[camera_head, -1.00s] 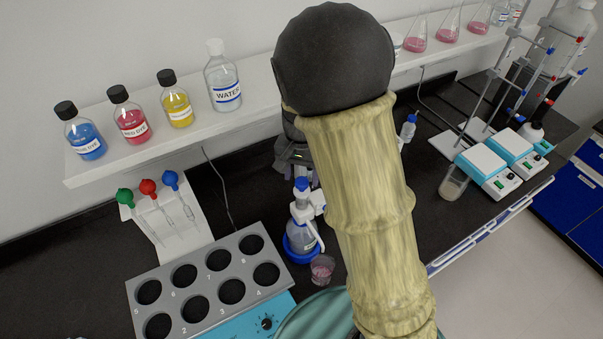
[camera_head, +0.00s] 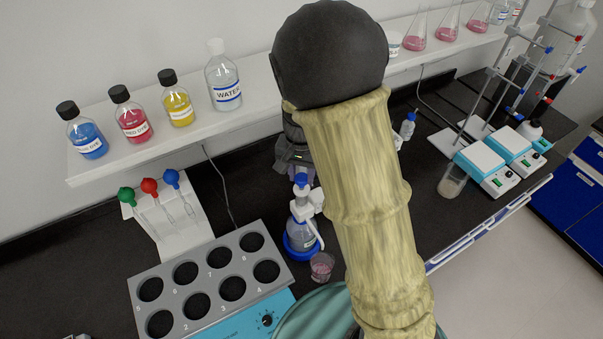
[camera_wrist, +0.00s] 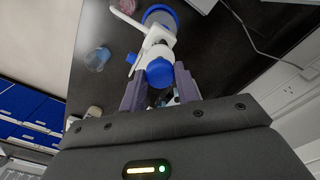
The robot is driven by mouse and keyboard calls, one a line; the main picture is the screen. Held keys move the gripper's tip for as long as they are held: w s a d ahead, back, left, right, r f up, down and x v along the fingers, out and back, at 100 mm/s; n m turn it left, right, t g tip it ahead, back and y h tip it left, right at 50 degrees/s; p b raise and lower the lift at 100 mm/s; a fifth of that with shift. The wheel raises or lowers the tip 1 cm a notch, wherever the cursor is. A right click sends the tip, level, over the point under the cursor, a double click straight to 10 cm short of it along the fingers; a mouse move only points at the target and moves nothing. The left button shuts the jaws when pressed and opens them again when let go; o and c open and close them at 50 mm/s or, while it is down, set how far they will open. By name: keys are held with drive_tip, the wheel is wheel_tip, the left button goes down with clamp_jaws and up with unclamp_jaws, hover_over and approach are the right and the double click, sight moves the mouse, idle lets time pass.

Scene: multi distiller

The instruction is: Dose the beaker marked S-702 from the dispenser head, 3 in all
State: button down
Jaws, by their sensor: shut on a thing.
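The dispenser bottle (camera_head: 303,236) stands on the black bench in a blue ring, with a white pump body and a blue-capped dispenser head (camera_head: 301,180). In the wrist view the blue cap (camera_wrist: 160,73) sits between the purple fingers of my gripper (camera_wrist: 161,88), which is shut on the head. A small beaker with pinkish contents (camera_head: 321,266) stands on the bench just right of the bottle's base. Another beaker (camera_head: 453,182) stands farther right, beside the hotplates. No S-702 mark is legible on either one. My arm hides part of the bench behind it.
A grey numbered rack (camera_head: 212,282) lies left of the dispenser. Pipettes with coloured bulbs rest on a white stand (camera_head: 180,235). The shelf (camera_head: 250,115) holds dye bottles, water and flasks. Hotplates (camera_head: 500,165) and clamp stands are at right. A teal round surface (camera_head: 310,318) is in front.

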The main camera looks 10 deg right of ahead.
drive_tip(key=shift+r, duration=0.65)
drive_tip(key=c, duration=1)
unclamp_jaws()
drive_tip(key=shift+f, duration=0.1)
drive_tip(key=shift+c, duration=0.2)
